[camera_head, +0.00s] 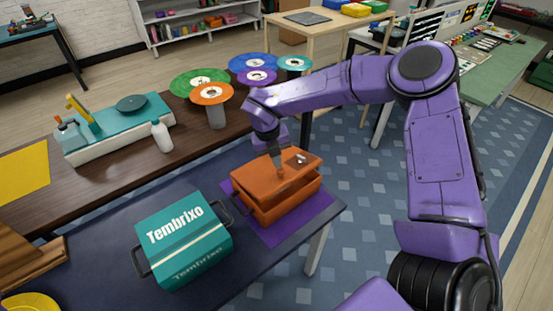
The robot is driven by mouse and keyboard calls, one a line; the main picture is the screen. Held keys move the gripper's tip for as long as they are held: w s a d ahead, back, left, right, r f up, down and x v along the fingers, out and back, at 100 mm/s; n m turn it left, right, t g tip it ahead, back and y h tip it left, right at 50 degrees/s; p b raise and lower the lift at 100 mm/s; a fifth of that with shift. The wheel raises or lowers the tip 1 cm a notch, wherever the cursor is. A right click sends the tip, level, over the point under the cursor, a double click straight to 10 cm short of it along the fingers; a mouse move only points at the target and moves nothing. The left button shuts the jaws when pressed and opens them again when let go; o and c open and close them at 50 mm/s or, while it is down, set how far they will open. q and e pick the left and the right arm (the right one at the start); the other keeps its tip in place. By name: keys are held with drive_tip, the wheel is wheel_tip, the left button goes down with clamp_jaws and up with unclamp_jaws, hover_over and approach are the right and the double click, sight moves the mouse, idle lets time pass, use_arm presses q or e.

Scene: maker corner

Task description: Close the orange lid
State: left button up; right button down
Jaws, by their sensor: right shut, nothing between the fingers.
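The orange box (268,209) sits on a purple mat (304,221) near the right end of the dark blue table. Its orange lid (303,172) is tilted, with a dark gap between lid and box along the front and right side. My right gripper (279,168) points down onto the top of the lid, near its middle. Its fingers are shut and hold nothing; the tips appear to touch the lid or hover just over it. My left gripper is not in view.
A teal Tembrixo box (184,243) with dark handles stands left of the orange box. Behind are a white bottle (161,136), a teal-topped machine (115,125) and several colored discs, including an orange one (212,93).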

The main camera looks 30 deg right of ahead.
drive_tip(key=c, duration=0.9)
unclamp_jaws()
drive_tip(key=r, duration=0.3)
drive_tip(key=a+r+b, duration=0.1)
drive_tip(key=r, duration=0.3)
drive_tip(key=a+r, duration=0.1)
drive_tip(key=r, duration=0.2)
drive_tip(key=shift+w+r+b, duration=0.2)
drive_tip(key=shift+w+b, duration=0.15)
drive_tip(key=shift+s+f, duration=0.1)
